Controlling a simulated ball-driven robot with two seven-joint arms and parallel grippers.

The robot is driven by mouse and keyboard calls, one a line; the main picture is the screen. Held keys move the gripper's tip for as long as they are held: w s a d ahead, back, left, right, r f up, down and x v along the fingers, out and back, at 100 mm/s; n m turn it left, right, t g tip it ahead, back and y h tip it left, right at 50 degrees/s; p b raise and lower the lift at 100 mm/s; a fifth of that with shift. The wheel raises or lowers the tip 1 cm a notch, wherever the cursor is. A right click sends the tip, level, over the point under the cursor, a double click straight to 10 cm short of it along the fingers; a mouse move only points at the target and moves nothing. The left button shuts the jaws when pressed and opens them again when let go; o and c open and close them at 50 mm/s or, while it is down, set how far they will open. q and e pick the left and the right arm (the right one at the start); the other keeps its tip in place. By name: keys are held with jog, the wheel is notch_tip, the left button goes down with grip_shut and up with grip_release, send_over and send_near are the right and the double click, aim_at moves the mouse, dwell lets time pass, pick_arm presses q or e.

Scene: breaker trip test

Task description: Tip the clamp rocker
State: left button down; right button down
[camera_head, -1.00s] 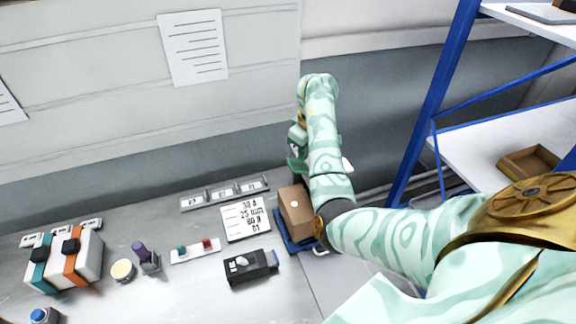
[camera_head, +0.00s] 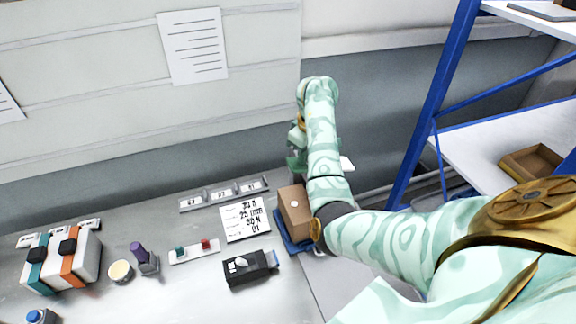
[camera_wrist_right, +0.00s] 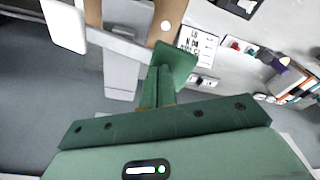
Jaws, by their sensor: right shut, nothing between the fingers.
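No part stands out clearly as the clamp rocker. A brown block (camera_head: 295,213) with a white dot on its face stands on a blue base at the right end of the bench. It also shows at the top of the right wrist view (camera_wrist_right: 171,12). A grey piece (camera_wrist_right: 122,62) and a white plate (camera_wrist_right: 63,25) are beside it there. My right gripper (camera_wrist_right: 163,75) is shut and empty, its green fingers close to the block and grey piece; contact cannot be told. In the head view it is partly hidden behind my forearm. My left gripper is out of view.
A black device (camera_head: 250,268) with a pale knob, a printed card (camera_head: 245,219), a strip with green and red buttons (camera_head: 194,252), and strapped white boxes (camera_head: 88,268) are on the bench. A blue-framed shelf (camera_head: 432,105) stands at right. The front of the bench is fairly clear.

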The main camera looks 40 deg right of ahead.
jog(key=shift+f+b, duration=0.8)
jog(key=shift+f, duration=0.2)
jog(key=shift+s+d, duration=0.1)
jog(key=shift+r, duration=0.25)
notch_tip(320, 180, up, 7)
jog(key=p, duration=0.5)
jog(key=shift+f+p, duration=0.1)
jog(key=shift+p, duration=0.25)
jog(key=shift+f, duration=0.15)
